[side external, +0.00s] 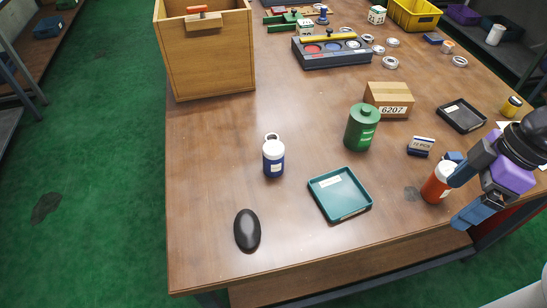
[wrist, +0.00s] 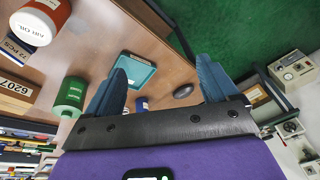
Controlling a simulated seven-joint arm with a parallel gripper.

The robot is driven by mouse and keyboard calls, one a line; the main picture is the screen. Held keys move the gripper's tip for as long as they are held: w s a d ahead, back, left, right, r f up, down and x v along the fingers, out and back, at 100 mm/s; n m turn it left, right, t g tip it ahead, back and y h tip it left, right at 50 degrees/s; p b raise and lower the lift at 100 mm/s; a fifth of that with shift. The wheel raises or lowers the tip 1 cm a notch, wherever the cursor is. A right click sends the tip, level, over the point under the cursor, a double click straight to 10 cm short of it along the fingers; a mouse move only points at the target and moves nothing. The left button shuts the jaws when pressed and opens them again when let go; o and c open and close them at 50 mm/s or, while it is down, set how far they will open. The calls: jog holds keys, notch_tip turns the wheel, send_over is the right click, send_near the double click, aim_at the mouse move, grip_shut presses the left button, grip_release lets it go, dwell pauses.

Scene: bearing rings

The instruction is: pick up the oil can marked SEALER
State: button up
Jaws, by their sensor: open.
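No marking that reads SEALER is legible in either view. A green can (side external: 361,128) stands upright near the table's middle; its small label is unreadable, and it also shows in the wrist view (wrist: 70,95). A red-orange can (side external: 436,186) with a white top stands at the right, partly behind my gripper; its label in the wrist view (wrist: 40,22) seems to end in OIL. A blue bottle (side external: 273,160) with a white cap stands left of the green can, its label unreadable. My gripper (side external: 459,201) is open and empty beside the red-orange can, with its fingers (wrist: 163,68) apart.
A teal tray (side external: 340,195) lies between the blue bottle and red-orange can. A dark oval object (side external: 247,230) lies near the front. A box marked 6207 (side external: 389,99), a small blue-white box (side external: 420,146) and a black tray (side external: 461,116) stand behind.

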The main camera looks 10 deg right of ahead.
jog(key=w+a+f+m+t+y, duration=0.1)
jog(key=w+a+f+m, duration=0.2)
jog(key=a, duration=0.4)
jog(key=w+a+f+t+y, duration=0.1)
jog(key=w+a+f+t, duration=0.1)
jog(key=w+a, duration=0.4)
jog(key=m+t+h, duration=0.1)
jog(key=m+t, duration=0.4)
jog(key=t, duration=0.5)
send_near(280, 155)
jog(key=x, duration=0.9)
jog(key=shift+w+f, duration=0.1)
jog(key=shift+w, duration=0.2)
jog(key=shift+s+f+x, duration=0.1)
jog(key=shift+f+x, duration=0.1)
jog(key=shift+x, duration=1.2)
jog(key=shift+s+f+x, duration=0.1)
jog(key=shift+f+x, duration=0.1)
jog(key=shift+x, duration=1.2)
jog(key=shift+a, duration=0.15)
jog(key=c, duration=1.2)
